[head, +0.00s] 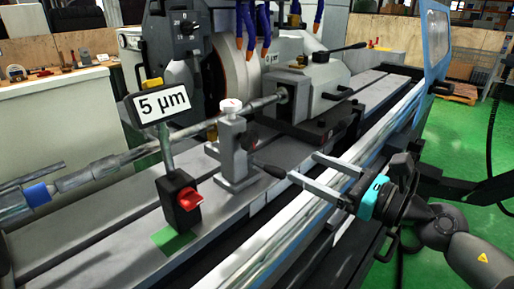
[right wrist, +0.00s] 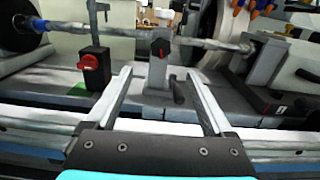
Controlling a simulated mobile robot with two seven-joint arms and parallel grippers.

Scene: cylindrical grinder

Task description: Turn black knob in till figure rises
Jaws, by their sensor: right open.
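A grey steady rest (head: 238,150) stands on the machine table around a long shaft. A black knob with a red mark (right wrist: 160,47) faces me at its top in the right wrist view. A black tapered handle (head: 269,171) sticks out low on its front; it also shows in the right wrist view (right wrist: 178,92). A tilted sign (head: 162,103) reads "5 µm" above a black box with a red knob (head: 187,198). My right gripper (head: 300,165) is open and empty, in front of the rest, its fingers towards it. In the right wrist view the knob is beyond and above the fingertips (right wrist: 158,72).
The long shaft (head: 110,165) crosses left of the rest, with a grinding wheel (head: 230,75) behind. A bright rail (head: 270,245) runs along the machine front, below my right gripper.

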